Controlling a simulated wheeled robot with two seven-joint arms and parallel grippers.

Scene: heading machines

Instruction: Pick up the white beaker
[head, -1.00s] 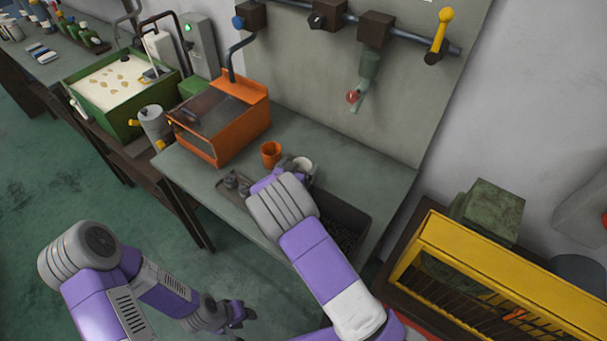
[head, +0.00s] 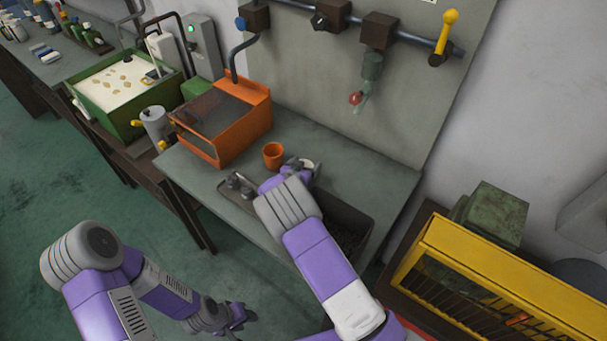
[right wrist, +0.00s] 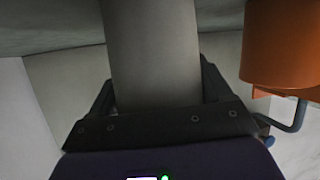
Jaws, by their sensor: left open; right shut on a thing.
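The white beaker (head: 313,167) is on the right of the orange cup at the workbench, mostly hidden behind my right gripper in the head view. In the right wrist view the pale beaker (right wrist: 152,55) stands between the two dark fingers. My right gripper (head: 298,168) is shut on it; its fingers (right wrist: 157,88) sit on either side of the beaker's wall. Whether the beaker's base touches the bench is hidden. My left gripper (head: 238,316) is open and empty, low over the floor in front of the bench.
An orange cup (head: 273,155) stands close left of the beaker; it also shows in the right wrist view (right wrist: 285,45). An orange machine box (head: 232,125) is behind left. A dark tray (head: 345,222) and small grey parts (head: 238,183) lie in front. A yellow-framed machine (head: 490,270) is at right.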

